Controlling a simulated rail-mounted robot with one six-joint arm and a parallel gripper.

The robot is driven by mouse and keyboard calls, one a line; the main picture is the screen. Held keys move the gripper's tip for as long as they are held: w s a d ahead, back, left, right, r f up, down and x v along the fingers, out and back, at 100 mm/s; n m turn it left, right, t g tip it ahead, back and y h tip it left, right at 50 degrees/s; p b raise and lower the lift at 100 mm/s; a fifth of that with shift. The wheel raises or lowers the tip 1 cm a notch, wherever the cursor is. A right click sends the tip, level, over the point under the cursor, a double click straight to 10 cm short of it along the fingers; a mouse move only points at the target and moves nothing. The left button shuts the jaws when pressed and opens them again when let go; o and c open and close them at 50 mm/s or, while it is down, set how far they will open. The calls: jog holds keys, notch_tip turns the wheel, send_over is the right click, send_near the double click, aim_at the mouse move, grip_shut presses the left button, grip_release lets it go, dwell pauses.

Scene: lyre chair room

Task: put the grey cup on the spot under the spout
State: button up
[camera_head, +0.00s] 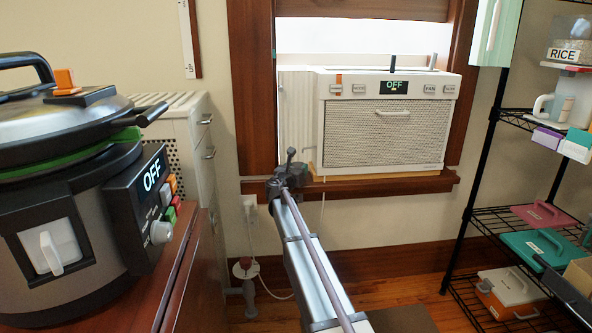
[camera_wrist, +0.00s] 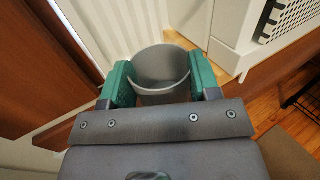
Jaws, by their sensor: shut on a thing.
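The grey cup (camera_wrist: 160,68) is in the wrist view, with its open rim towards the camera. My gripper (camera_wrist: 160,82) has its two green fingers against the cup's left and right sides, shut on it. In the head view, the dark end of my arm (camera_head: 284,183) is in front of the window sill, below and left of the white window unit; the cup cannot be made out there. A rice dispenser (camera_head: 568,70) labelled RICE stands on the rack at upper right. I cannot make out a spout or a marked spot under one.
A large cooker (camera_head: 70,190) reading OFF stands on the red-brown counter at left. The window unit (camera_head: 380,120) also reads OFF and rests on the wooden sill (camera_head: 400,185). A black wire rack (camera_head: 485,170) with several boxes stands at right. A white cord hangs below the sill.

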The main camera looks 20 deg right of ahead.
jog(key=shift+s+d, duration=0.65)
jog(key=shift+s, duration=0.25)
jog(key=o, duration=1)
jog(key=v, duration=1)
jog(key=shift+s+a, duration=0.25)
